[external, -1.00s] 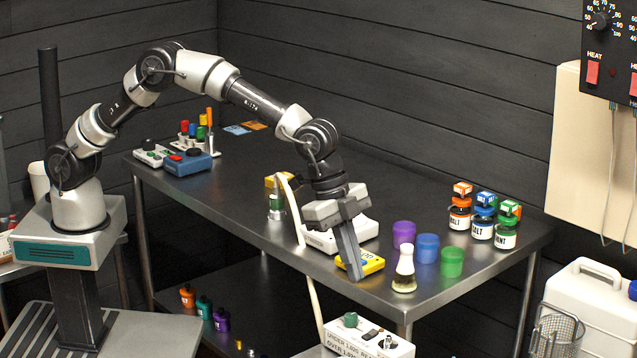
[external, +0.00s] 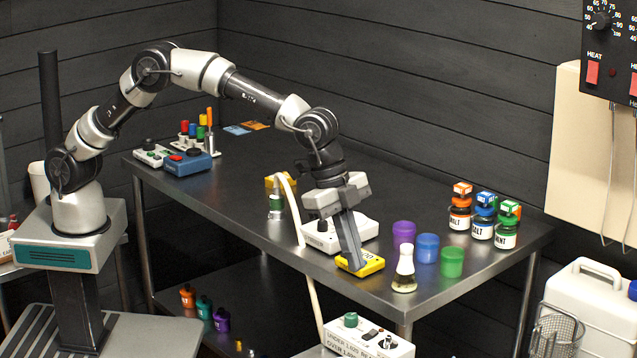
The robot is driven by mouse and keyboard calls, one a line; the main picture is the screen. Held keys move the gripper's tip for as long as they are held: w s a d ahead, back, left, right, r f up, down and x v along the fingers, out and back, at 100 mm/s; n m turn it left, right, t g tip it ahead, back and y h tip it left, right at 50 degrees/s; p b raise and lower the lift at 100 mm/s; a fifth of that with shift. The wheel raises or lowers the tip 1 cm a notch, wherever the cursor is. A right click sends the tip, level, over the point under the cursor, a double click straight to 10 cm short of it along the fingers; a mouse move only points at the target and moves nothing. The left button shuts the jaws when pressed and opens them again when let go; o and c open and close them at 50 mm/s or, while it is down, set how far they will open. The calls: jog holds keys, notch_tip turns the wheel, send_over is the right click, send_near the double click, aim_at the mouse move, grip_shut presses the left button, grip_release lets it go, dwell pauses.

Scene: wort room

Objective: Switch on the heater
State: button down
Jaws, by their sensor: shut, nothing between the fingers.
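A black control panel (external: 618,50) hangs at the top right, cut off by the picture's edge. It has a black dial (external: 601,20) with a number scale and a red rocker switch (external: 593,72) under the word HEAT. A second red switch (external: 633,85) shows partly at the edge. A small dark red lamp (external: 612,73) sits between them and looks unlit. My gripper (external: 357,266) is shut and points down at a small yellow device (external: 371,266) on the steel table, far from the panel. Its fingertips overlap the device; I cannot tell whether they touch.
A white box with a black knob (external: 322,226) stands behind my gripper. A glass flask (external: 404,270), coloured cups (external: 428,248) and labelled bottles (external: 482,220) stand to its right. A white unit with a green knob (external: 350,320) is below the table's front edge.

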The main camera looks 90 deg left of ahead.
send_over(370, 336)
jog(key=a, duration=0.1)
jog(key=f, duration=1.2)
jog(key=shift+s+a+f, duration=0.1)
jog(key=shift+s+a, duration=0.1)
jog(key=shift+w+a+f, duration=0.1)
jog(key=shift+w+f, duration=0.05)
jog(key=shift+f, duration=0.35)
jog(key=shift+w+a+f+h, duration=0.15)
jog(key=shift+a+f+h, duration=0.1)
jog(key=shift+f+h, duration=0.05)
jog(key=shift+d+f+g, duration=0.1)
jog(key=shift+g, duration=0.2)
jog(key=shift+s+d, duration=0.55)
